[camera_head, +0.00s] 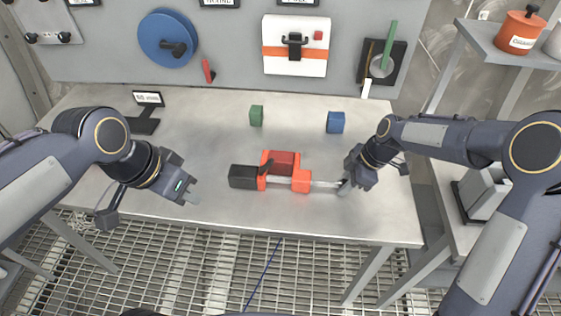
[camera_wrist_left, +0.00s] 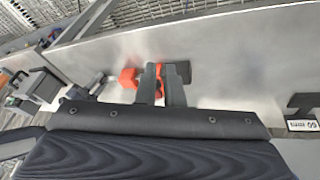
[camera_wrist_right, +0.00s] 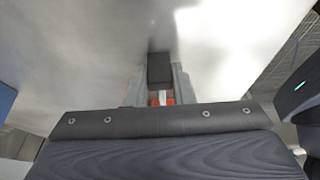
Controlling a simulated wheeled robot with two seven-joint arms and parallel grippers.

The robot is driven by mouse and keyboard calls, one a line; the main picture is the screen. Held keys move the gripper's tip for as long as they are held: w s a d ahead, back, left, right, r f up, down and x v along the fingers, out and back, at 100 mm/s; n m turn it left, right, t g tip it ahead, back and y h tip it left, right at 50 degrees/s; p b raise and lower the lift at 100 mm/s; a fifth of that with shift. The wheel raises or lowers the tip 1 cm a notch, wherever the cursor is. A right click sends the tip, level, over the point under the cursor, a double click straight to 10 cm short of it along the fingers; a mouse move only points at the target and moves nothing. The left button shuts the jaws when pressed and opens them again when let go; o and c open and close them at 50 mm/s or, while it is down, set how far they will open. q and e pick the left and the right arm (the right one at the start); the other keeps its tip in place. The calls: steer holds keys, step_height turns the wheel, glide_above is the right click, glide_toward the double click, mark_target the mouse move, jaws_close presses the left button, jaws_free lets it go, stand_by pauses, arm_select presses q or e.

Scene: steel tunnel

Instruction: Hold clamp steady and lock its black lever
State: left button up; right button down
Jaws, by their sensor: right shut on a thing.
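The clamp lies on the metal table, with an orange body (camera_head: 301,181), a black handle block (camera_head: 243,177) at its left end and a steel bar (camera_head: 326,184) to the right. A short black lever (camera_head: 265,167) sits on the orange body, tilted. My right gripper (camera_head: 345,187) is shut on the right end of the clamp's bar; its fingers (camera_wrist_right: 158,88) flank the clamp in the right wrist view. My left gripper (camera_head: 191,198) hovers left of the black block, apart from it and empty. Its fingers (camera_wrist_left: 162,85) look close together and partly hide the clamp in the left wrist view.
A green cube (camera_head: 256,116) and a blue cube (camera_head: 335,122) stand behind the clamp. A black sign stand (camera_head: 146,122) is at the back left. A tool panel (camera_head: 232,45) rises behind the table. The tabletop's front strip is clear.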

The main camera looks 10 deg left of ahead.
arm_select(q)
steer(key=w+d+m+y, duration=0.1)
steer(key=w+m, duration=0.1)
steer(key=w, duration=0.1)
steer(key=w+d+r+m+g, duration=0.1)
steer(key=w+d+m, duration=0.1)
steer(key=w, duration=0.2)
steer(key=w+d+m+g+y, duration=0.1)
steer(key=w+d+m, duration=0.1)
steer(key=w+m, duration=0.1)
steer(key=shift+w+d+r+y, duration=0.2)
steer(key=shift+w+r+y, duration=0.1)
steer(key=shift+w, duration=0.15)
jaws_close()
steer(key=m+g+y, duration=0.1)
steer(key=m+y, duration=0.3)
steer(key=m, duration=0.3)
glide_toward(266, 166)
steer(key=d+r, duration=0.2)
steer(key=d, duration=0.1)
steer(key=shift+w+d, duration=0.15)
steer(key=shift+w, duration=0.15)
steer(key=shift+f, duration=0.15)
steer(key=x, duration=1)
steer(key=shift+s, duration=0.1)
